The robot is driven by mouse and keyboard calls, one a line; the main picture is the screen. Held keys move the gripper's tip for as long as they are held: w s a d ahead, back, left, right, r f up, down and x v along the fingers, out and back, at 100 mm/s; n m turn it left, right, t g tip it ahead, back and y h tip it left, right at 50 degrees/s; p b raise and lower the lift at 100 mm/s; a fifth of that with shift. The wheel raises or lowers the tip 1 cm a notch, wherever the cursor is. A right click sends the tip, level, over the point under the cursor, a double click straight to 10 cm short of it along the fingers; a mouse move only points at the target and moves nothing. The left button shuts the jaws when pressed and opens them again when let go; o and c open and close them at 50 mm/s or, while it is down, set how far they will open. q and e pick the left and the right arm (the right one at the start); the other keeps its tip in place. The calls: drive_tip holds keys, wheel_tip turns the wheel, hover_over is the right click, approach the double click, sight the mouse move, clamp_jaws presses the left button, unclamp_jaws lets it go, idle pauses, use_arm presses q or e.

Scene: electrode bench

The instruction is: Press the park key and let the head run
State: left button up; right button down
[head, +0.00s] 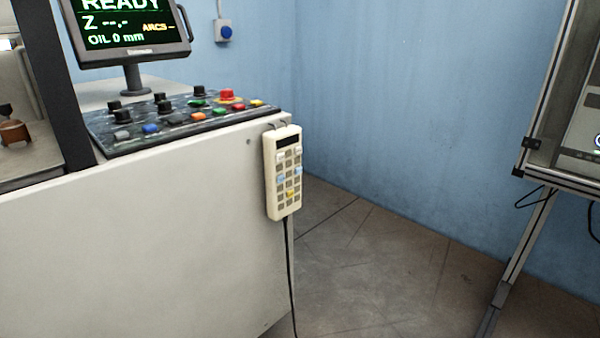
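A cream handheld pendant (283,172) with a small dark display and several keys hangs upright on the right end of the white cabinet, its cable running down. Its keys are mostly grey, with some white, light blue and yellow ones. A sloped control panel (180,122) on the cabinet carries black knobs, coloured buttons and a red mushroom button (228,96). Key labels are too small to read, so I cannot tell which is the park key. The monitor (130,30) reads READY, "Z --.-", "OIL 0 mm" and "ARCS –". Neither gripper is in view.
The white cabinet (140,230) fills the lower left. The floor (380,270) right of it is clear up to the blue wall (400,110). A metal-framed stand (530,180) with a slanted leg is at the right edge.

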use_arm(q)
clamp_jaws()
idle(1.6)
